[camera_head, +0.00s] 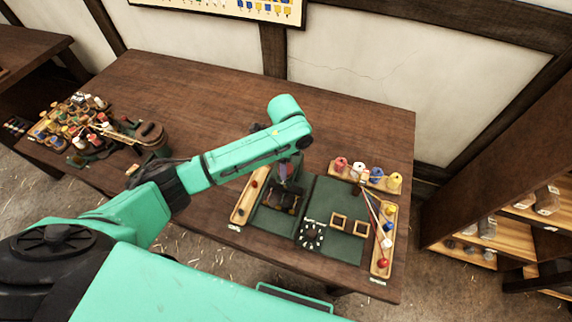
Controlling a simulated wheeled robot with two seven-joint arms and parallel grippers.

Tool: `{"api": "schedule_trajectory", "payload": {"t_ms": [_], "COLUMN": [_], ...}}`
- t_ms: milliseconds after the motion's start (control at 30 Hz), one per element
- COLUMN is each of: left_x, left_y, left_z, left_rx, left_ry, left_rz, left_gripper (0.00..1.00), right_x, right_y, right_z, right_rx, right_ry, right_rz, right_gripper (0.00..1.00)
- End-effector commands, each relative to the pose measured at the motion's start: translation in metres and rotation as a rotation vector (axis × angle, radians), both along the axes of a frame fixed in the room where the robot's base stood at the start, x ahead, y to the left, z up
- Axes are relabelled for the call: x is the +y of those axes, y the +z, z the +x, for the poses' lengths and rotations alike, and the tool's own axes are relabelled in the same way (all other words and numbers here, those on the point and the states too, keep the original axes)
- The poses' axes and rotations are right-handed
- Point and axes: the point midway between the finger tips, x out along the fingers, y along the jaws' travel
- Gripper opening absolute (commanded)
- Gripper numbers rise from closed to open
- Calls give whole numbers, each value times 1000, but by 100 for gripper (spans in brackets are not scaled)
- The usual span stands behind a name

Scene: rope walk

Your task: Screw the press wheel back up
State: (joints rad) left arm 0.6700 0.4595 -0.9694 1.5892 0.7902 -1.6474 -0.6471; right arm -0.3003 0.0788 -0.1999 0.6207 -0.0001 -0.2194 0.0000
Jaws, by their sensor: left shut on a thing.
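My left arm reaches in from the left, and its gripper (287,178) points down over the small dark press (281,202) on the green mat. The gripper is shut at the top of the press, where its wheel is. The wheel is mostly hidden by the gripper and wrist, so its height cannot be told. My right gripper is not in view.
A wooden tray (244,203) lies left of the press. Coloured spools (376,175) stand behind. A tray with coloured balls (383,240) is at right. The table's back is clear.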

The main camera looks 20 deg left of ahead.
Motion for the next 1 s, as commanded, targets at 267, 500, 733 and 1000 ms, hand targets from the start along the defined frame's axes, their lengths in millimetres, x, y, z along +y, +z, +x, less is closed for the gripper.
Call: {"api": "schedule_trajectory", "payload": {"t_ms": [267, 500, 733, 1000], "left_x": [0, 0, 0, 0], "left_y": [-2, -2, -2, -3], "left_z": [-2, -2, -2, -3], "left_rx": [6, 6, 6, 8], "left_ry": [262, 489, 708, 964], "left_rz": [1, 3, 3, 4], "left_gripper": [6, 6, 6, 6], "right_x": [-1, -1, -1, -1], "right_y": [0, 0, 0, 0], "right_z": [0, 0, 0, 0], "right_rx": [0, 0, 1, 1], "right_ry": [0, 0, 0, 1], "right_rz": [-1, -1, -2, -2], "right_gripper": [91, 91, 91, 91]}}
